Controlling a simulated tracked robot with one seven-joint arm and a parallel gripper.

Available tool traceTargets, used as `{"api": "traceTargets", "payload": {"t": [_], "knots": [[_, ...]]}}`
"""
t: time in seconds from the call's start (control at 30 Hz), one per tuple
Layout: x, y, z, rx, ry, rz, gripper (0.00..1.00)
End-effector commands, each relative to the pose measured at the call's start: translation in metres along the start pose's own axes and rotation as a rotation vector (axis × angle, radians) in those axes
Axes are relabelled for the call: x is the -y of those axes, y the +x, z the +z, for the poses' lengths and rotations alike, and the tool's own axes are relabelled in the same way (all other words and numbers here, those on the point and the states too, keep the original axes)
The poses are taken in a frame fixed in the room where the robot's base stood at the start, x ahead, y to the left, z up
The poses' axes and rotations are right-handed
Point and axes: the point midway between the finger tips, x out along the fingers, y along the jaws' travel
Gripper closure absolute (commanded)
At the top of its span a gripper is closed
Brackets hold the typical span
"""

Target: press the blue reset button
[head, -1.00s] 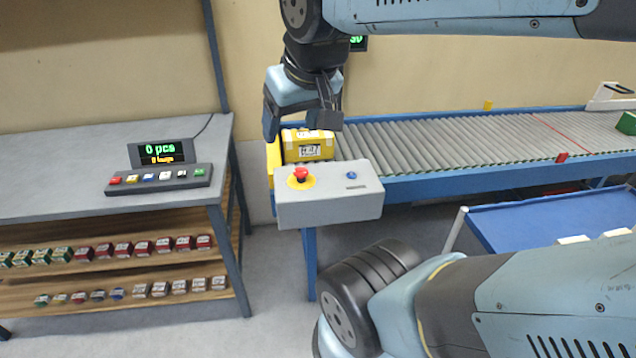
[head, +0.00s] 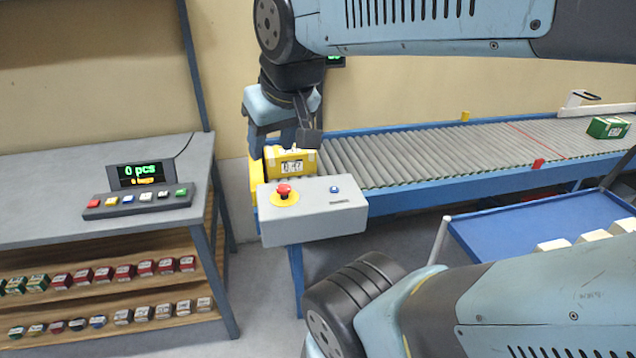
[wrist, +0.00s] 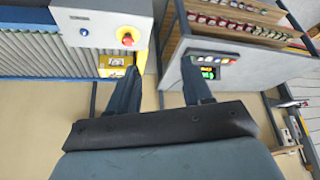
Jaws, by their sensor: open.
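The blue reset button (head: 335,189) is a small round button on the right part of the light grey control box (head: 330,213), at the near-left end of the conveyor. In the wrist view the blue button (wrist: 84,32) shows at the upper left. My gripper (head: 287,146) points down above and behind the box, near the yellow carton (head: 291,163) on the conveyor. In the wrist view its two fingers (wrist: 160,90) are spread apart with nothing between them. It is apart from the blue button.
A red mushroom button on a yellow disc (head: 285,195) sits left of the blue one. A bench with a coloured button panel (head: 138,201) and display stands at left. A green carton (head: 608,127) is farther along the conveyor (head: 430,150). A blue table (head: 530,225) stands at right.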

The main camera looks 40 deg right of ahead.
Motion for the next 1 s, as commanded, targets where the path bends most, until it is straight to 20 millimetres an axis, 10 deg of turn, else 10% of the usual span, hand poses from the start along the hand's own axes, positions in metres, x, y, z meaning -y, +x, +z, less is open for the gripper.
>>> {"api": "traceTargets", "payload": {"t": [0.5,1.0], "knots": [[0.0000,0.0000,0.0000,0.000,0.000,0.000,1.00],[0.0000,0.0000,0.0000,0.000,0.000,0.000,1.00]]}}
